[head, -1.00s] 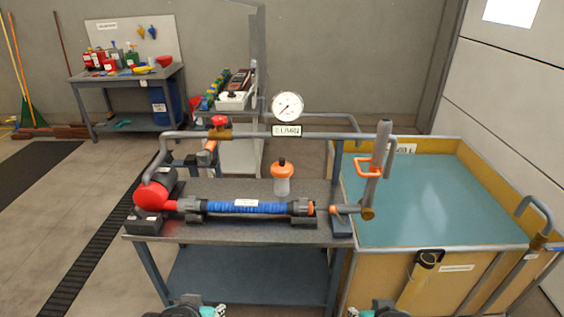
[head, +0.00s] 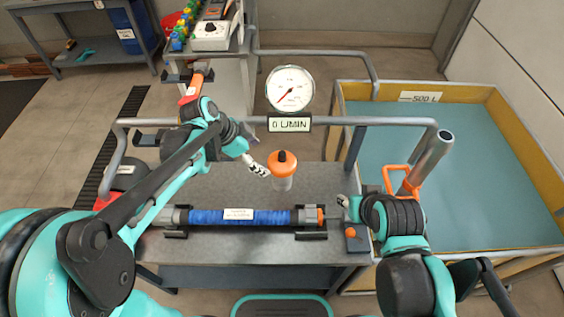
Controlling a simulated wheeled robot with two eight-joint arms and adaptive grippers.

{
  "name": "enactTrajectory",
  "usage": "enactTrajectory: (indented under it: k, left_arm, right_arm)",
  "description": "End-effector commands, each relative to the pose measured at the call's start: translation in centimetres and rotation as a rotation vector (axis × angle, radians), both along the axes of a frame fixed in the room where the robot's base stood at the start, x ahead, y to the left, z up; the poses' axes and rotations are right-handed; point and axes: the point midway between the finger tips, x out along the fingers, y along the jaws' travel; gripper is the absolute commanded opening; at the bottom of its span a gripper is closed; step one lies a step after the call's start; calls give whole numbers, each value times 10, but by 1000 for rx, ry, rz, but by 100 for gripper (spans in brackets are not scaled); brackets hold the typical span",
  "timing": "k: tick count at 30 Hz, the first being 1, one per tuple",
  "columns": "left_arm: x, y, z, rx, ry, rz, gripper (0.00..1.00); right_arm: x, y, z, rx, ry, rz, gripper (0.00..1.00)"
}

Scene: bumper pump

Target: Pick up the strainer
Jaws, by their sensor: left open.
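An orange-capped clear cup (head: 282,165) with a black knob, which looks like the strainer, stands upright on the grey bench (head: 220,245) behind the blue hose section. My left gripper (head: 257,166) is open just left of the orange cap; whether it touches the cap I cannot tell. My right gripper (head: 343,203) is by the right end of the hose, low over the bench. Its fingers are small and partly hidden by its own wrist, so its opening is unclear.
The blue hose section (head: 205,216) lies across the bench front. A round gauge (head: 290,89) and a flow display (head: 289,124) stand on the pipe behind the cup. My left arm hides much of the bench's left side.

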Motion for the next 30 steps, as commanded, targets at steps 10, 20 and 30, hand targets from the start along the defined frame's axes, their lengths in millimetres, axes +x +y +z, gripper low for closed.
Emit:
enactTrajectory:
  k: [10,20,30]
  left_arm:
    - [28,-26,-19,-36,-54,-249,84]
    - [36,-44,-50,-35,-55,-247,84]
    - [43,-61,-76,-34,-54,-245,84]
  right_arm:
    - [0,0,8,0,0,0,40]
    - [0,0,-9,0,0,0,40]
    - [0,0,-23,0,0,0,40]
